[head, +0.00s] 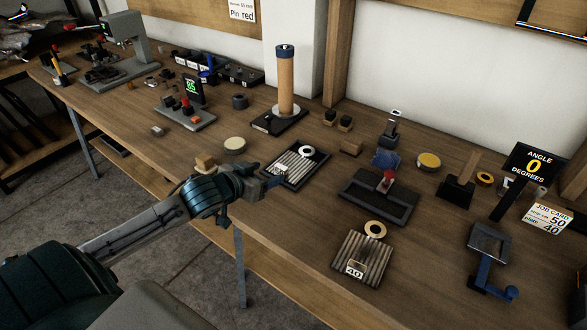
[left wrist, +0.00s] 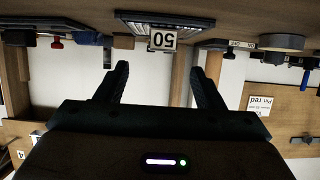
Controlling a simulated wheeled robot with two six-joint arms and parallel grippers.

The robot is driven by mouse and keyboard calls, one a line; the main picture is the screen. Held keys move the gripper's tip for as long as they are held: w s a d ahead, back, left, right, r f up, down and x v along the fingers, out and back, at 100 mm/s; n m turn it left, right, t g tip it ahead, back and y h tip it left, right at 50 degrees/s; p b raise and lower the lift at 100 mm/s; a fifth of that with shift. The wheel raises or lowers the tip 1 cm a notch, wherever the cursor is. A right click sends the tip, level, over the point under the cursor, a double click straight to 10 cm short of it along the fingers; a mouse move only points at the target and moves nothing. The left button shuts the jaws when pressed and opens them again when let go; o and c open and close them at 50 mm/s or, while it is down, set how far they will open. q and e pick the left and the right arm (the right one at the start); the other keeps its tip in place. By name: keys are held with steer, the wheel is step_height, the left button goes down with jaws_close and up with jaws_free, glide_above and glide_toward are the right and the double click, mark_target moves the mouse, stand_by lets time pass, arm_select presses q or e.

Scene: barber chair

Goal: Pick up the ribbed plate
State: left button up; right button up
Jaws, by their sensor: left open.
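One ribbed plate (head: 294,163) lies in a dark tray (head: 317,169) near the front edge of the workbench, with a pale ring (head: 306,151) on it. In the left wrist view, a ribbed plate (left wrist: 190,29) with a "50" label (left wrist: 162,40) shows ahead of the fingers. A second ribbed plate (head: 350,249), labelled "40", lies to the lower right with a ring (head: 375,229) at its far edge. My left gripper (head: 280,179) is at the near edge of the first plate; its fingers (left wrist: 160,68) are open, with nothing between them. My right gripper is not seen.
A black stand (head: 362,199) with a red knob is right of the tray. A tall wooden cylinder (head: 286,82) stands behind it. A blue-handled device (head: 490,265) is at the right.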

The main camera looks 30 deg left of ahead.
mark_target(281, 167)
arm_select(q)
steer(key=shift+a+x, duration=0.2)
steer(key=shift+x, duration=3)
steer(key=shift+s+f, duration=0.1)
steer(key=shift+f, duration=0.05)
steer(key=c, duration=1.3)
